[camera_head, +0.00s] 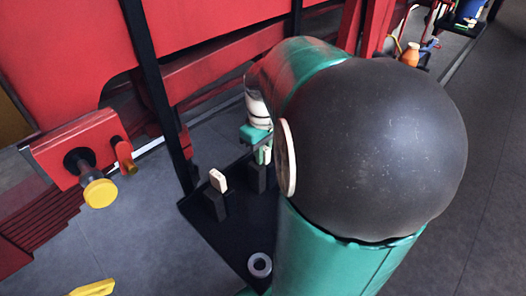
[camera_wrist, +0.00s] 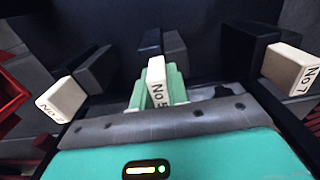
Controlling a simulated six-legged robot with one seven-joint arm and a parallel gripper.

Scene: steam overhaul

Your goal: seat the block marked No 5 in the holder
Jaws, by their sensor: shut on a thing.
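The white block marked No 5 (camera_wrist: 156,72) stands between the green fingers of my gripper (camera_wrist: 158,92) in the wrist view. My gripper is shut on it. In the head view my gripper (camera_head: 262,146) is partly behind my arm, with a small pale piece of the block (camera_head: 265,156) showing. A dark upright holder (camera_wrist: 174,48) is just beyond the block in the wrist view. In the head view a dark post (camera_head: 257,178) is right below my gripper. I cannot tell whether the block touches it or is inside it.
A block marked No 7 (camera_wrist: 290,68) sits in a dark post at right, and another marked block (camera_wrist: 62,99) at left. The black base plate (camera_head: 228,232) bears a grey ring (camera_head: 259,265). A red fixture with a yellow knob (camera_head: 99,193) is at left.

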